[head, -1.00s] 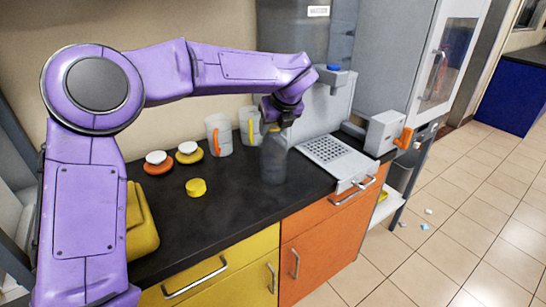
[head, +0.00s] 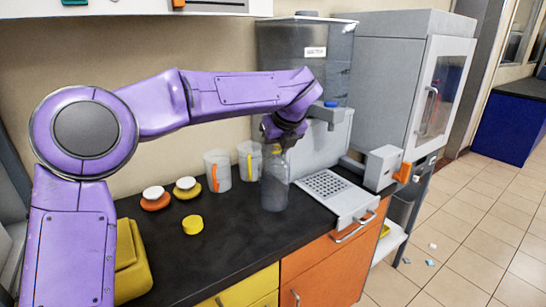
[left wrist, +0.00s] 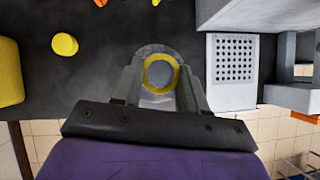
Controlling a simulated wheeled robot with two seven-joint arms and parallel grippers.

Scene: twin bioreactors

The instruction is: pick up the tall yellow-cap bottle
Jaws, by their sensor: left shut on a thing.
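The tall, dark see-through bottle (head: 273,190) is upright over the black bench near its front right, beside the perforated tray. Its yellow cap shows as a ring (left wrist: 160,73) in the left wrist view, seen from above. My left gripper (head: 283,143) comes down on the bottle from above and is shut on its top. In the left wrist view, the two fingers (left wrist: 161,88) sit on either side of the cap. I cannot tell for sure whether the bottle's base touches the bench. My right gripper is not in view.
A loose yellow cap (head: 192,225) lies left of the bottle. Two cups (head: 217,170) with orange and yellow stripes stand behind it. White-topped orange (head: 155,199) and yellow pieces lie at the back left. The grey machine's perforated tray (head: 326,186) is close on the right.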

